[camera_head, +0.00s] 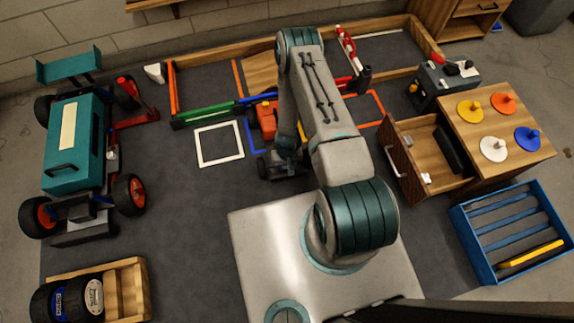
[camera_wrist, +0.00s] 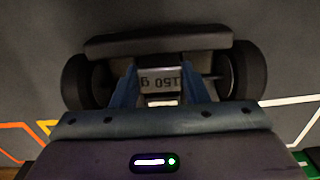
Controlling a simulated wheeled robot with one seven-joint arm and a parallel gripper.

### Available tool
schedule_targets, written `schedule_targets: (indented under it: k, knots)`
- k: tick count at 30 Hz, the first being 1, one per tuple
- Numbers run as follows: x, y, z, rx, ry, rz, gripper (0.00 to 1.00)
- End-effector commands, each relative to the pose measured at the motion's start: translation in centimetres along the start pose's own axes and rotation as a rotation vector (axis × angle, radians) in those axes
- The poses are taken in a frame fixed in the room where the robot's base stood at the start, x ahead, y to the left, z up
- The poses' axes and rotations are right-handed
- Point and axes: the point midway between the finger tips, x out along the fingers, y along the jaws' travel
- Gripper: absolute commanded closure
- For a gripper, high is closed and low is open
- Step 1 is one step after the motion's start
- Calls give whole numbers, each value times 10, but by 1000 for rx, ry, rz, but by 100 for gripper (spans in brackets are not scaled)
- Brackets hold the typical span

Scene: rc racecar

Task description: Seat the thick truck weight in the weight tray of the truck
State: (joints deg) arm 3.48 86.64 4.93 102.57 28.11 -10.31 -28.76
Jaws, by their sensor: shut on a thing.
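The truck (camera_head: 267,120) is a small vehicle with an orange cab, on the dark floor beyond my arm. Its rear with dark wheels (camera_head: 262,166) shows beside my gripper. In the wrist view, two black tyres (camera_wrist: 77,82) and a dark bumper bar (camera_wrist: 158,40) of the truck show. My gripper (camera_wrist: 159,84) has its blue fingers shut on a grey weight (camera_wrist: 162,80), labelled "150 g" upside down. The weight is between the tyres, over the rear of the truck. The weight tray is hidden, so I cannot tell whether the weight touches it. My arm covers much of the head view (camera_head: 284,150).
A large teal buggy (camera_head: 75,145) stands at the left. A wooden cabinet (camera_head: 500,135) with an open drawer (camera_head: 401,162) and a blue crate (camera_head: 455,225) are at the right. A green barrier (camera_head: 209,112) and a white square outline (camera_head: 219,144) lie left of the truck.

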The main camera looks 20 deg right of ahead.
Motion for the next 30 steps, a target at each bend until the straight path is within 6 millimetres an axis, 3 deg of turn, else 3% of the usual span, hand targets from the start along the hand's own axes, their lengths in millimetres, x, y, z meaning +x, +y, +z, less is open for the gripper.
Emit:
schedule_targets:
  k: [8,9,11,23,30]
  knots:
    - [2,0,0,-1,1,0,86]
    - [2,0,0,-1,1,0,54]
    - [1,0,0,-1,1,0,38]
    - [-6,0,-1,-1,2,0,38]
    - [-56,0,-2,-2,3,0,38]
